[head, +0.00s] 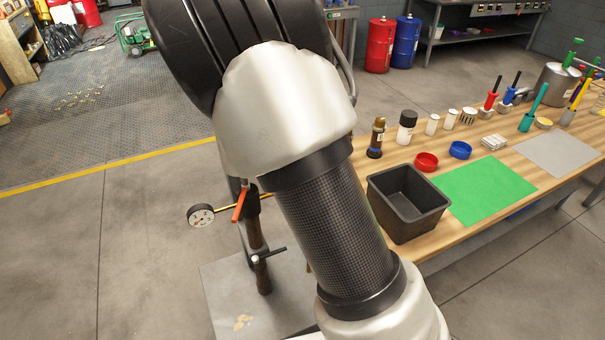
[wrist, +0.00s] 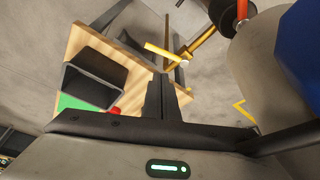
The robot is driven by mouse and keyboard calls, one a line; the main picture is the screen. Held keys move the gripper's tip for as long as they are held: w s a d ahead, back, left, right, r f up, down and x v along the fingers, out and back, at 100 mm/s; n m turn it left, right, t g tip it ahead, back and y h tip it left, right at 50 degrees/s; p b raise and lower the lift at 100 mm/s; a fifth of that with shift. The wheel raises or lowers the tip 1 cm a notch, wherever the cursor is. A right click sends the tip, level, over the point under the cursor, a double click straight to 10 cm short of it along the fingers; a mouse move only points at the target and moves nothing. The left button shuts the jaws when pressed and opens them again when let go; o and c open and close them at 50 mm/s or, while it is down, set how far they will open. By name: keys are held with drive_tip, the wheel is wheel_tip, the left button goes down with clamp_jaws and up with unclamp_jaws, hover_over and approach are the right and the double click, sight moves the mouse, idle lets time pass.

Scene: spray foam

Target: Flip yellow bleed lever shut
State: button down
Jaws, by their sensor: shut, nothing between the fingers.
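The yellow lever (wrist: 163,51) shows in the wrist view as a flat yellow bar beside a brass-coloured pipe (wrist: 205,42). My gripper (wrist: 168,80) is shut and empty, with its dark fingers together just below the lever in the picture. A small gap shows between them, but I cannot tell the depth. In the head view my arm hides the gripper. A thin yellow piece (head: 224,208) shows there between the gauge and the pipe; I cannot tell whether it is the lever.
A pressure gauge (head: 201,215), a red handle (head: 240,204) and a black handle (head: 270,254) are on the pipework left of my arm. A wooden bench (head: 455,239) on the right bears a black bin (head: 408,204), a green mat (head: 487,190) and several bottles. Open floor lies left.

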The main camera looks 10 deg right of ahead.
drive_tip(key=v, duration=0.7)
